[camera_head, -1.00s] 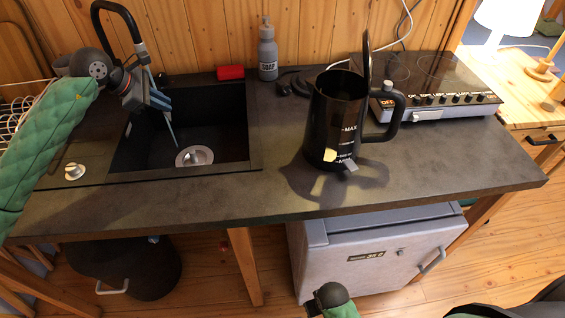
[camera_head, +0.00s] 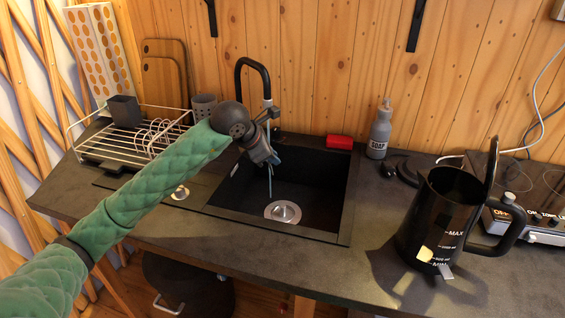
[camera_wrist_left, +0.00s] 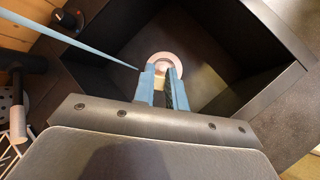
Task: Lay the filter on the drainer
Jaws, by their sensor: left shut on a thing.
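The drainer, a wire dish rack (camera_head: 128,139), stands on the counter to the left of the sink. It holds a dark cup (camera_head: 124,111) and a grey perforated holder (camera_head: 204,106). My right gripper is out of view.
The black sink (camera_head: 320,190) has a round metal drain (camera_head: 283,211) and a black tap (camera_head: 252,63). Cutting boards (camera_head: 163,75) lean behind the rack.

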